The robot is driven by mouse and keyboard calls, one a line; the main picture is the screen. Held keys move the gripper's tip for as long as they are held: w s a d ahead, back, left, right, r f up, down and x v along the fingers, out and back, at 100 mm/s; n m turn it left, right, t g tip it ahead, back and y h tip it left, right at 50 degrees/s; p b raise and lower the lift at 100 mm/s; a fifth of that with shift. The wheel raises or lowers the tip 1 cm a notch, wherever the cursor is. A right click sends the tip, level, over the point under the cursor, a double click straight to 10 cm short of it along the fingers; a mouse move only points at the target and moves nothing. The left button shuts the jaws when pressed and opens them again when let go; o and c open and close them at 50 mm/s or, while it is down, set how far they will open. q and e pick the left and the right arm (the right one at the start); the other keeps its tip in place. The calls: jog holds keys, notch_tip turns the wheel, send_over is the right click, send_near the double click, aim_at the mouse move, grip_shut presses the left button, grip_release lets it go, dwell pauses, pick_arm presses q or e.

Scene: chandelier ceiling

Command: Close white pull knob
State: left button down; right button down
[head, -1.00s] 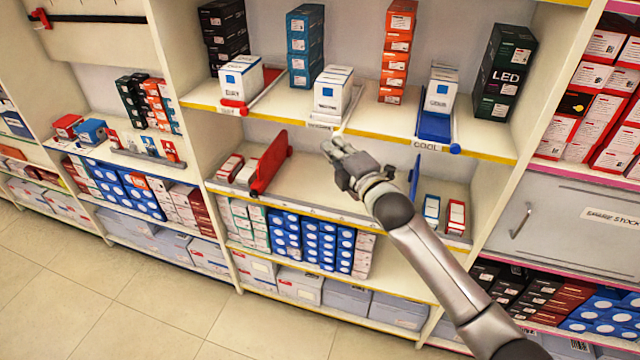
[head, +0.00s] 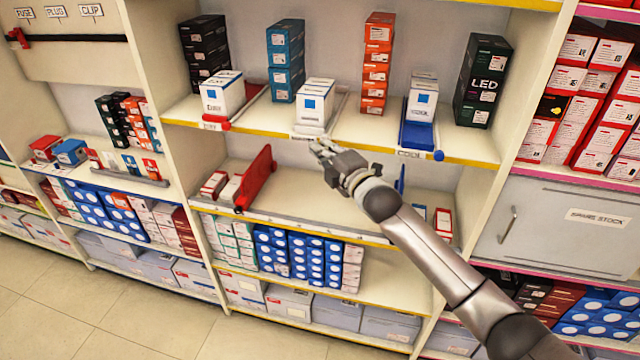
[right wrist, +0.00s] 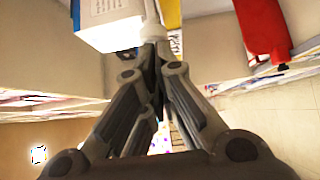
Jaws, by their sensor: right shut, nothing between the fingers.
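The white pull-out tray (head: 338,105) is in the middle of the upper shelf in the head view, with a white and blue box (head: 315,100) on it. In the right wrist view, a white rounded part (right wrist: 152,32), apparently its pull knob, shows at my fingertips, below and beside the box (right wrist: 112,28). I cannot tell if they touch. My right gripper (head: 318,146) is shut and empty, just in front of the shelf's yellow edge; it also shows in the right wrist view (right wrist: 155,52). My left gripper is not in view.
A red tray (head: 250,100) lies left of the white one and a blue tray (head: 418,136) right of it, each carrying a box. A red divider (head: 252,180) stands on the shelf below. A grey cabinet door (head: 560,225) is at right.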

jog(key=v, duration=1.2)
jog(key=d+f+m+g+h+b, duration=0.1)
jog(key=d+f+m+h, duration=0.2)
jog(key=f, duration=0.9)
jog(key=d+f+m+g+h, duration=0.15)
jog(key=d+f+m, duration=0.25)
jog(key=f, duration=0.7)
jog(key=s+d+f+m+g+h, duration=0.15)
jog(key=s+f, duration=0.25)
jog(key=f, duration=0.4)
jog(key=s+d+f+m+g+b, duration=0.1)
jog(key=s+d+f+m, duration=0.1)
jog(key=s+f, duration=0.35)
jog(key=s+d+f+m+g+h, duration=0.1)
jog(key=s+d+f+m, duration=0.1)
jog(key=f, duration=0.7)
jog(key=s+d+f+m+g+b, duration=0.15)
jog(key=s+f+m+g, duration=0.35)
jog(key=s+f, duration=1.25)
jog(key=s+f+m+g, duration=0.1)
jog(key=s+f+g, duration=0.1)
jog(key=s, duration=1.1)
jog(key=s+f+m+g+h, duration=0.1)
jog(key=s+f, duration=0.4)
jog(key=s, duration=0.9)
jog(key=shift+a+m+g, duration=0.3)
jog(key=shift+m+g, duration=0.2)
jog(key=shift+m, duration=0.25)
